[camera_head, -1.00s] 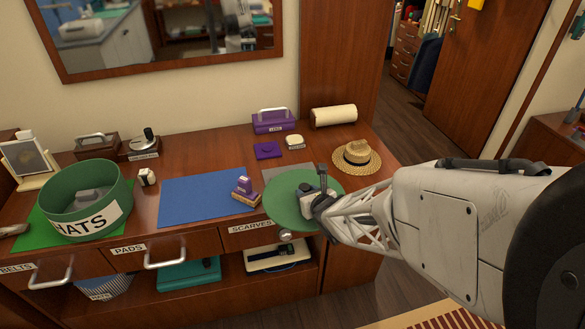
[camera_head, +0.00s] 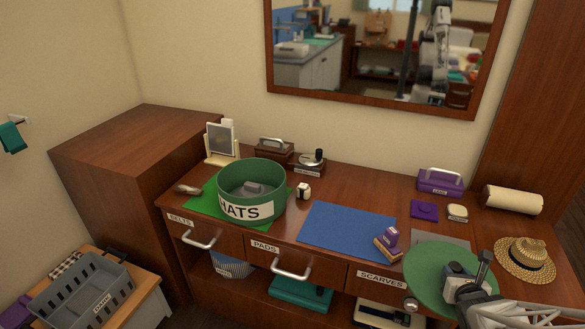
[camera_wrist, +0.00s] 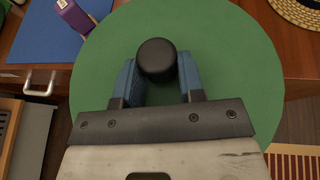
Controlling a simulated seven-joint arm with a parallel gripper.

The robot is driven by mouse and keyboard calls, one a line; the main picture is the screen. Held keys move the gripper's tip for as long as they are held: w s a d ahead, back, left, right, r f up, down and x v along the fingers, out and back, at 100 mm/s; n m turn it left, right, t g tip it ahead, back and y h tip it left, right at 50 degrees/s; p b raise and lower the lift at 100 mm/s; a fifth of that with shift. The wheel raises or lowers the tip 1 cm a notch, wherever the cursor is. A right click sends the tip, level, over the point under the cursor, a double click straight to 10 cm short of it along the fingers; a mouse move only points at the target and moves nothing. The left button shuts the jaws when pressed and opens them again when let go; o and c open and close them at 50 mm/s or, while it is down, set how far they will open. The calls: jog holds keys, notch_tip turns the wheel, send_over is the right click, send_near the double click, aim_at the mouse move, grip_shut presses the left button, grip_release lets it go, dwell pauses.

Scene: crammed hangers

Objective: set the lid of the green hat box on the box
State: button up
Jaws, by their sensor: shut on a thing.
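The green hat box (camera_head: 252,188) labelled HATS stands open on a green mat (camera_head: 205,206) at the left of the dresser top. A grey object (camera_head: 250,189) shows inside it. Its round green lid (camera_head: 427,272) is at the right front of the dresser, over the front edge. My gripper (camera_head: 464,276) is above the lid. In the wrist view the blue-padded fingers (camera_wrist: 158,80) are shut on the lid's black knob (camera_wrist: 157,59), and the lid (camera_wrist: 225,50) fills most of the picture. Whether the lid touches the dresser top cannot be told.
A blue mat (camera_head: 345,228) lies between box and lid, with a purple stamp-like item (camera_head: 389,240) at its right. A small white item (camera_head: 303,191) is right of the box. A straw hat (camera_head: 525,260) is right of the lid. A mirror stand (camera_head: 221,142) is behind the box.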

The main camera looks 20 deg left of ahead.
jog(key=shift+w, duration=0.1)
jog(key=w+r, duration=0.2)
jog(key=w, duration=0.2)
jog(key=w+r, duration=0.2)
jog(key=w, duration=0.2)
jog(key=w+a+r, duration=0.1)
jog(key=w+r, duration=0.1)
jog(key=w, duration=0.3)
jog(key=shift+r, duration=0.3)
jog(key=w+a+r+m+h, duration=0.1)
jog(key=w+a+r, duration=0.3)
jog(key=w+r, duration=0.3)
jog(key=w+a+r+h, duration=0.1)
jog(key=w+a+r, duration=0.3)
jog(key=w, duration=0.5)
jog(key=s+a+f+y, duration=0.1)
jog(key=a, duration=2.9)
jog(key=s+a, duration=0.3)
jog(key=a, duration=0.6)
jog(key=s+a+f+n+y, duration=0.1)
jog(key=s+a, duration=0.3)
jog(key=a, duration=0.5)
jog(key=s+a+f+n+y, duration=0.1)
jog(key=s+a, duration=0.3)
jog(key=a, duration=0.6)
jog(key=shift+s+f, duration=0.25)
jog(key=shift+a, duration=0.1)
